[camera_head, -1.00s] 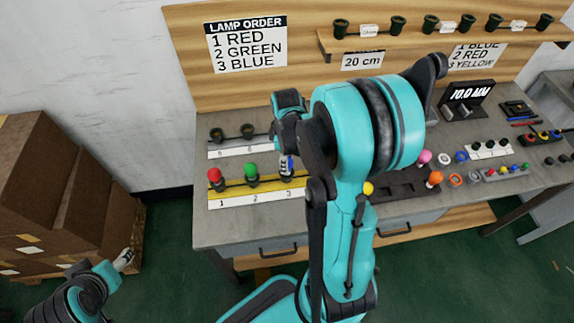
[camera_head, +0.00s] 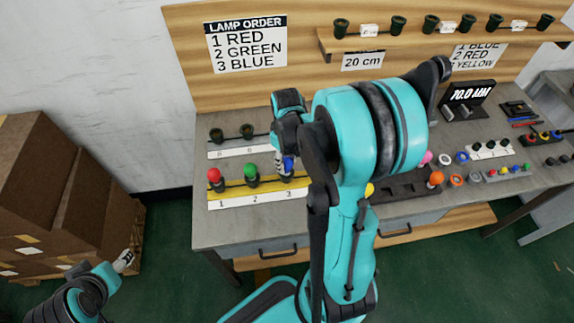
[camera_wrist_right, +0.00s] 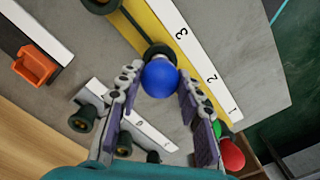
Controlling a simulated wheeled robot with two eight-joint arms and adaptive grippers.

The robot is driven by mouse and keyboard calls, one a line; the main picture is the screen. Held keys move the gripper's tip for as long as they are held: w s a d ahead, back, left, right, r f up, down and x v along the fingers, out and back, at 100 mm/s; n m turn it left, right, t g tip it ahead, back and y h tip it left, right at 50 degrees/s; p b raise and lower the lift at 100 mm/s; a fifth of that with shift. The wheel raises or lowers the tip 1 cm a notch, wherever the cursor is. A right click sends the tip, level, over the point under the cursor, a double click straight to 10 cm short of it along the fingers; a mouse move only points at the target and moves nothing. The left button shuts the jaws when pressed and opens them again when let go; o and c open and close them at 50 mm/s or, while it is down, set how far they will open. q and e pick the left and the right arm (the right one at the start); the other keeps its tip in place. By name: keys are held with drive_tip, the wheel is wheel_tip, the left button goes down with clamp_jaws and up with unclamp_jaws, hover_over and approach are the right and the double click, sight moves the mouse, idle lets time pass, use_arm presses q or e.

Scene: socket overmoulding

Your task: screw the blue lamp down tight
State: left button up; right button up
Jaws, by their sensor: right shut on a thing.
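The blue lamp (camera_wrist_right: 159,79) is a round blue bulb in a dark socket at position 3 of the yellow strip (camera_head: 233,193). It is also partly seen in the head view (camera_head: 288,163). My right gripper (camera_wrist_right: 157,88) is shut on the blue lamp, with one finger on each side of it. The red lamp (camera_head: 214,174) and the green lamp (camera_head: 250,170) stand upright at positions 1 and 2. My left gripper (camera_head: 123,261) is at the lower left, away from the bench, and too small to tell open from shut.
Two empty sockets (camera_head: 247,131) stand on a white strip behind the lamps. Loose coloured lamps and a dark tray lie right of my right arm, which hides part of the bench. Brown boxes (camera_head: 95,205) are stacked at the left. A shelf holds several sockets.

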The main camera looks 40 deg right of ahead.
drive_tip(key=m, duration=0.3)
drive_tip(key=shift+m, duration=0.3)
drive_tip(key=m, duration=0.2)
drive_tip(key=shift+f+m, duration=0.1)
drive_tip(key=shift+m, duration=0.2)
drive_tip(key=shift+m+b, duration=0.3)
drive_tip(key=shift+m, duration=0.7)
drive_tip(key=m, duration=0.4)
drive_tip(key=shift+m, duration=0.3)
